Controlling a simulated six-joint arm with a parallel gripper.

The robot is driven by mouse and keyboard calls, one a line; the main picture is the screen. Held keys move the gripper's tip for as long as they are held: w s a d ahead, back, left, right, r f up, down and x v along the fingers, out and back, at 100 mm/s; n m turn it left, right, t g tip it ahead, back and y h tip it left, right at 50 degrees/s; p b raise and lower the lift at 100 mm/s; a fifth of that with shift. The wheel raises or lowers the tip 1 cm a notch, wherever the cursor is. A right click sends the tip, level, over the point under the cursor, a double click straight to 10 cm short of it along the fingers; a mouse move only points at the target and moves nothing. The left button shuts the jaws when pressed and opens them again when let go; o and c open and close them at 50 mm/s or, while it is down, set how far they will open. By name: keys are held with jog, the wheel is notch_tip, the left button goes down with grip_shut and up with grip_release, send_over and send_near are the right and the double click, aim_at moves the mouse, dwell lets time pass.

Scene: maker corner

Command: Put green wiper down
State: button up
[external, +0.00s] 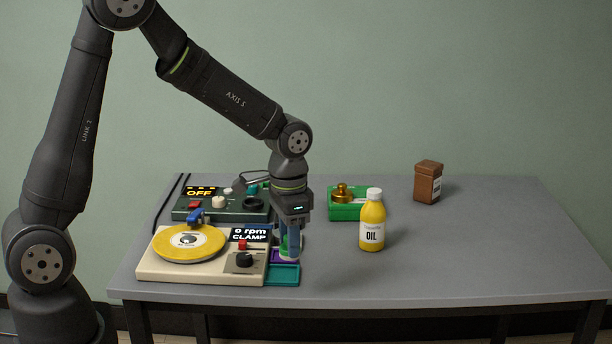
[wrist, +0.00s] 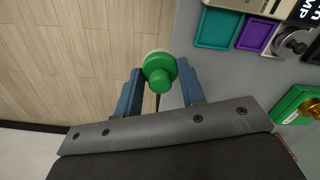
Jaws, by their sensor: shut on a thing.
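The green wiper (wrist: 160,68) is a round green knob with a pale rim beneath it in the wrist view. My gripper (wrist: 160,76) is shut on it, one blue finger on each side. In the external view my gripper (external: 290,243) points down at the right side of the cream turntable unit (external: 160,270), beside the small trays. The wiper (external: 284,246) is partly hidden there by the fingers. I cannot tell how far it is above the surface.
A teal tray (external: 284,275) and a purple tray (wrist: 256,34) lie by the turntable unit. A green box (external: 345,214) holding a brass part, a yellow oil bottle (external: 372,228) and a brown container (external: 428,184) stand to the right. The table's right side is clear.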

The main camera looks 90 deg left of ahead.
jog(key=shift+s+d+m, duration=0.1)
jog(key=shift+d+m, duration=0.1)
jog(key=shift+m, duration=0.3)
jog(key=a+f, duration=0.2)
jog(key=a, duration=0.1)
jog(key=s+a+f, duration=0.1)
jog(key=a+f, duration=0.1)
jog(key=a, duration=0.2)
jog(key=s+a+f, duration=0.1)
jog(key=a+f, duration=0.2)
jog(key=a, duration=0.1)
jog(key=shift+s, duration=0.2)
jog(key=shift+a+f, duration=0.15)
jog(key=shift+f, duration=1.85)
jog(key=shift+f, duration=0.15)
jog(key=o, duration=1)
notch_tip(320, 180, up, 12)
jog(key=shift+r, duration=0.15)
